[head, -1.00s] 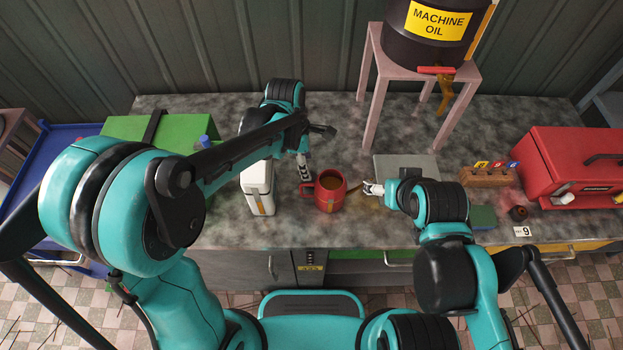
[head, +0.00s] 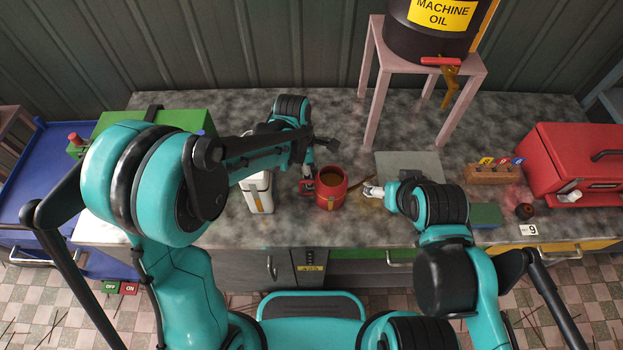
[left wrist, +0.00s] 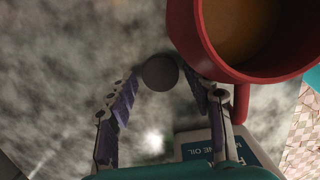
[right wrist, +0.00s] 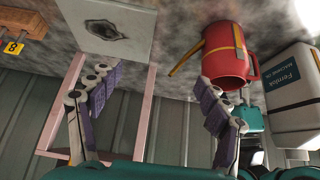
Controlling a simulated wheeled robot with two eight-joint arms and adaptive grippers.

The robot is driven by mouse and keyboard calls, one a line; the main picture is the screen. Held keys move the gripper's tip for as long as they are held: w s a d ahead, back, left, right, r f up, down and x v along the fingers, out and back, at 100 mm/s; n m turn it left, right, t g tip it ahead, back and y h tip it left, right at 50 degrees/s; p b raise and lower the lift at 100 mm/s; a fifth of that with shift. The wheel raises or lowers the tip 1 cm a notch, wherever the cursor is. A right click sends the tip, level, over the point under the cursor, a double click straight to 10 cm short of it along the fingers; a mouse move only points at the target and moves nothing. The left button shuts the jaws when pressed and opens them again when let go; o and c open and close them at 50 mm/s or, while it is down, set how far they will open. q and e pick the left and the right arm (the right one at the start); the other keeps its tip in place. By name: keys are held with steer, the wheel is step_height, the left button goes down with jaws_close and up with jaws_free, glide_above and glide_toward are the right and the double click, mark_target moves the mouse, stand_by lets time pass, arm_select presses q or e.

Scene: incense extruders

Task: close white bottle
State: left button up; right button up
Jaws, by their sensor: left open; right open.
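The white bottle (head: 259,197) stands upright on the counter, left of the red mug; its top is partly hidden by my left arm. It also shows in the right wrist view (right wrist: 299,88) and, by its label, in the left wrist view (left wrist: 217,145). My left gripper (head: 308,173) is open, pointing down between bottle and mug. In the left wrist view, a round dark cap-like piece (left wrist: 160,72) sits between its fingertips (left wrist: 158,80); contact is unclear. My right gripper (head: 373,191) is open and empty, right of the mug; its fingers show in the right wrist view (right wrist: 152,85).
A grey plate (head: 410,163), pink stand (head: 374,85) with oil drum, green box (head: 170,122) and red toolbox (head: 580,165) surround the work area.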

arm_select(q)
steer(key=shift+f, duration=0.45)
steer(key=shift+r, duration=0.1)
arm_select(e)
steer(key=shift+f, duration=0.15)
arm_select(q)
steer(key=c, duration=0.5)
steer(key=shift+r, duration=0.1)
step_height(320, 180, up, 18)
steer(key=p, duration=0.5)
steer(key=shift+p, duration=0.3)
arm_select(e)
steer(key=shift+r, duration=2.8)
steer(key=shift+o, duration=0.5)
